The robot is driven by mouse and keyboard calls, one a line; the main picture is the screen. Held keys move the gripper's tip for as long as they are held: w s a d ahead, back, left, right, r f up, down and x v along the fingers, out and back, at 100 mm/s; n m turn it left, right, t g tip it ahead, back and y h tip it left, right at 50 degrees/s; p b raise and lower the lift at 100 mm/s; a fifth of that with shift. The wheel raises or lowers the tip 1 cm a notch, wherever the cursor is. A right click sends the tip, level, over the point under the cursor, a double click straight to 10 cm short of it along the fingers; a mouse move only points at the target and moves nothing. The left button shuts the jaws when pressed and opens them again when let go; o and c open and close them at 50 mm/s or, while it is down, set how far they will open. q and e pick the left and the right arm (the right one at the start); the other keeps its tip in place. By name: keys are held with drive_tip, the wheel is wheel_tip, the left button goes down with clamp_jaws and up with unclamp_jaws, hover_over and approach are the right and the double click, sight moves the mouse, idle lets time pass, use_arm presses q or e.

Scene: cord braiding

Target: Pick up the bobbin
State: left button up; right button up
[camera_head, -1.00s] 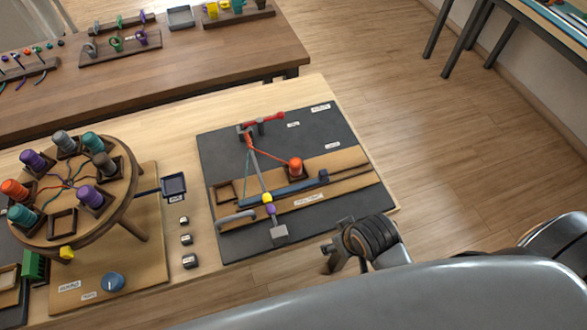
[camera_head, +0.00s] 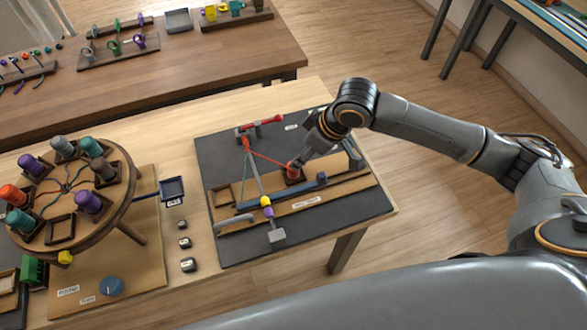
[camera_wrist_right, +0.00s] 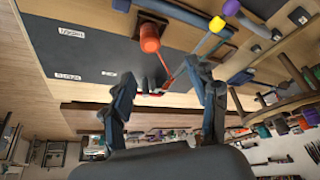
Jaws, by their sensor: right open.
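The orange bobbin (camera_head: 291,169) stands in a dark square holder on the dark board, with an orange cord running from it to the upper left. In the right wrist view the bobbin (camera_wrist_right: 150,38) shows near the top, ahead of the fingers. My right gripper (camera_head: 304,157) is at the bobbin's upper right in the head view and partly overlaps it; contact cannot be told. In the wrist view the two fingers of my right gripper (camera_wrist_right: 165,78) are spread apart, with nothing held between them. My left gripper is not in view.
A round braiding stand (camera_head: 122,206) with several coloured bobbins stands at the left. A brown table (camera_head: 150,80) with racks is behind.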

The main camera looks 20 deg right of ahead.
sight(293, 171)
drive_tip(key=w+f, duration=0.1)
drive_tip(key=f, duration=0.1)
drive_tip(key=w+f, duration=0.1)
drive_tip(key=f, duration=0.1)
drive_tip(key=w+f+p, duration=0.1)
drive_tip(key=f, duration=0.1)
drive_tip(key=shift+a+f, duration=0.15)
drive_tip(key=shift+f, duration=0.15)
drive_tip(key=shift+a+f+p, duration=0.15)
drive_tip(key=shift+f+p, duration=0.3)
drive_tip(key=shift+f, duration=0.15)
drive_tip(key=p+x, duration=0.1)
drive_tip(key=x, duration=0.3)
drive_tip(key=shift+s+f, duration=0.1)
drive_tip(key=shift+f, duration=0.05)
drive_tip(key=shift+c, duration=0.5)
clamp_jaws()
